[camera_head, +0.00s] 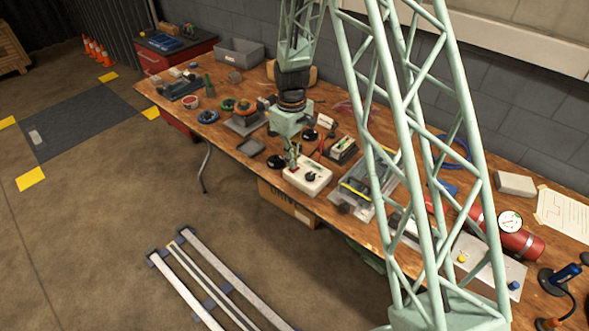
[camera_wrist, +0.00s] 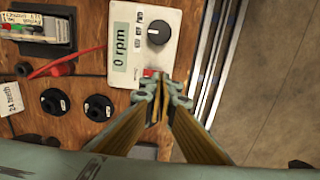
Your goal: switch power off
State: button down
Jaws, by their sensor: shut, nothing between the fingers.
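A white control box (camera_head: 318,183) sits on the wooden workbench below my gripper (camera_head: 293,158). In the wrist view the white box (camera_wrist: 177,62) carries a display reading "0 rpm" (camera_wrist: 120,48), a black knob (camera_wrist: 158,33) and several small labels. A small red part (camera_wrist: 149,73), perhaps the power switch, shows at the box's near edge and is partly hidden by my fingers. My gripper (camera_wrist: 162,88) is shut and empty, with its fingertips right at the red part. I cannot tell whether they touch it or which way it is set.
Two black round fittings (camera_wrist: 55,101) (camera_wrist: 99,107) and a red cable (camera_wrist: 82,57) lie beside the box. A device with labelled cards (camera_wrist: 40,27) stands farther left. The bench (camera_head: 232,150) holds many tools. A red cylinder with a gauge (camera_head: 500,229) lies at right.

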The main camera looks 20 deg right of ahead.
aim_at(292, 170)
jog(key=shift+f+b, duration=0.6)
jog(key=shift+f, duration=0.5)
dwell(1.5)
jog(key=shift+r, duration=0.1)
jog(key=shift+r+p, duration=1.5)
jog(key=shift+r, duration=1.95)
